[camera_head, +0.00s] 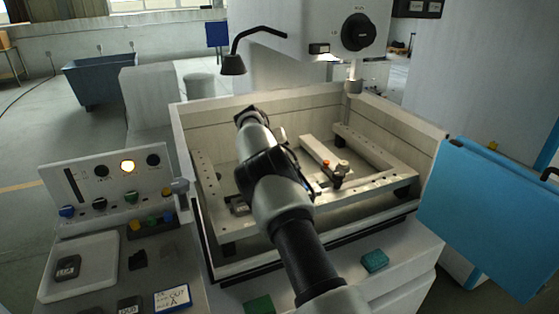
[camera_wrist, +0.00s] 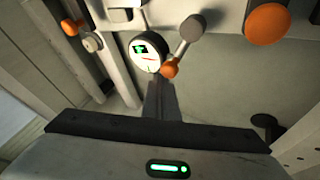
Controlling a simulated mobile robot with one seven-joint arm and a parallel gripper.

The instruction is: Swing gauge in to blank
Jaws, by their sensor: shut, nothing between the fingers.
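In the wrist view, the round gauge (camera_wrist: 147,52) has a white face with green and red marks. An orange knob (camera_wrist: 170,69) sits at its lower right edge, beside a grey ball-ended lever (camera_wrist: 192,28). My gripper (camera_wrist: 160,92) is shut and empty, its dark fingers pointing at the gauge from just below it; I cannot tell whether they touch. In the head view, a pale bar (camera_head: 316,151), possibly the blank, lies in the tank's frame, with small orange-topped parts (camera_head: 326,163) near it. My arm hides part of the tank, and my fingertips are not clear there.
The tank's pale walls (camera_head: 400,128) surround the work area. Another large orange knob (camera_wrist: 268,22) stands at upper right in the wrist view. A control panel (camera_head: 105,190) is left of the tank, a blue panel (camera_head: 480,215) right, and a machine head (camera_head: 300,30) behind.

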